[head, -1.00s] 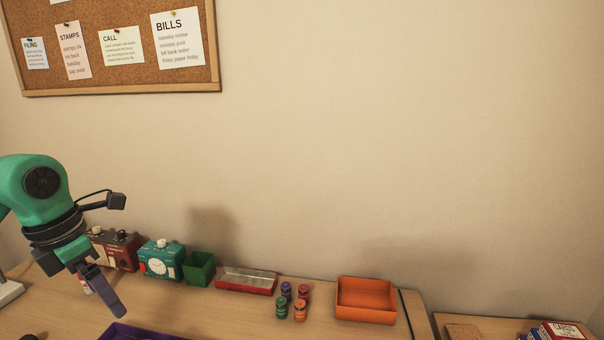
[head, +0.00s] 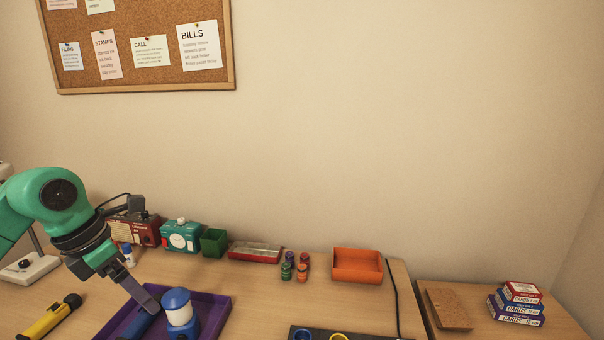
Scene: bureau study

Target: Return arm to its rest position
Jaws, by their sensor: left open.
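My left arm comes in from the left, green with a black wrist. Its gripper (head: 142,297) points down and to the right, above the left part of a purple tray (head: 218,312). The gripper is open, and I see nothing held in it. A blue and white lantern-like object (head: 178,310) stands in the tray, just right of the gripper tip. A dark blue piece (head: 138,324) lies below the gripper, partly hidden. My right gripper is not in view.
A yellow and black flashlight (head: 50,318) lies at the left. Along the wall stand a red radio (head: 142,230), a teal box (head: 181,236), a green cup (head: 214,242), a red tin (head: 254,252), several small jars and an orange tray (head: 357,265). Card boxes (head: 518,303) lie right.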

